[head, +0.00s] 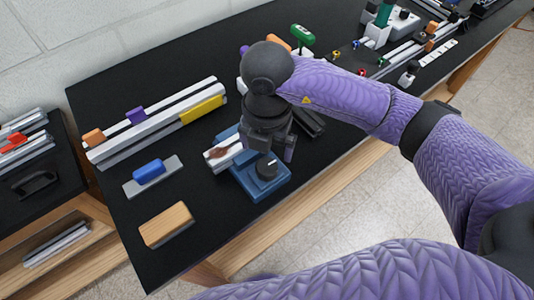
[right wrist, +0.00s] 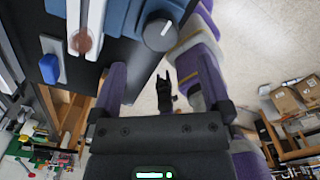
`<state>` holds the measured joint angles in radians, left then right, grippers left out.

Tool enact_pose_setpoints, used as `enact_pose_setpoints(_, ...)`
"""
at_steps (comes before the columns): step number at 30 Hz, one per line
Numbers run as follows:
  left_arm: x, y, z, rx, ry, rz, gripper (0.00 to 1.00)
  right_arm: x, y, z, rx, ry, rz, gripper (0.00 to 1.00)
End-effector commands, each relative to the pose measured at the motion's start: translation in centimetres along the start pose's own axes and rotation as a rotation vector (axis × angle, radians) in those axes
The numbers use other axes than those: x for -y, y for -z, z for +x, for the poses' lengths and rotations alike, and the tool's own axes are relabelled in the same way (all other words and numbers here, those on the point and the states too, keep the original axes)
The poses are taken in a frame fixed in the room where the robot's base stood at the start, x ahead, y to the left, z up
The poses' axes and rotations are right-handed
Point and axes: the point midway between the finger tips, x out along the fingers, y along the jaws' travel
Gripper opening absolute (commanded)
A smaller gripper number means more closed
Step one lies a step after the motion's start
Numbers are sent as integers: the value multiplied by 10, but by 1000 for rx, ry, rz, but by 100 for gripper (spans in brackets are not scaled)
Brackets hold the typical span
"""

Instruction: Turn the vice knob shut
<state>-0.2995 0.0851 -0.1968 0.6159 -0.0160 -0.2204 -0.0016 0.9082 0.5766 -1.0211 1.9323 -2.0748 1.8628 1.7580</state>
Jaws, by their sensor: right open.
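The blue vice (head: 250,182) sits near the front edge of the black table, with its dark round knob (head: 267,167) facing up. A light profile bar with a brown round piece (head: 216,153) is at its left side. In the right wrist view the knob (right wrist: 161,31) shows a white pointer line, beside the blue vice body (right wrist: 122,14). My right gripper (head: 268,150) is open and empty, above and just behind the knob in the head view. Its fingers (right wrist: 160,75) stand wide apart, with the knob beyond them. My left gripper is not seen.
A blue block on a grey plate (head: 150,173) and a wooden block (head: 167,224) lie left of the vice. Long profiles (head: 155,125) lie behind them. A green-handled tool (head: 302,36) and more parts are farther back. The table's front edge is close to the vice.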

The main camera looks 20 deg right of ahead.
Motion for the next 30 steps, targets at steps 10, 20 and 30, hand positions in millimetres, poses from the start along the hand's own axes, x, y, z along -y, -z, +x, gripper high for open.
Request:
enact_pose_setpoints(10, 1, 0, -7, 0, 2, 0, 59, 0, 0, -40, 1, -1, 1, 99)
enact_pose_setpoints(20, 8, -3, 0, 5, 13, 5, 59, 0, 0, -36, 0, 0, -320, 98)
enact_pose_setpoints(30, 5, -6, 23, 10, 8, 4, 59, 0, 1, -31, -1, 0, -2063, 98)
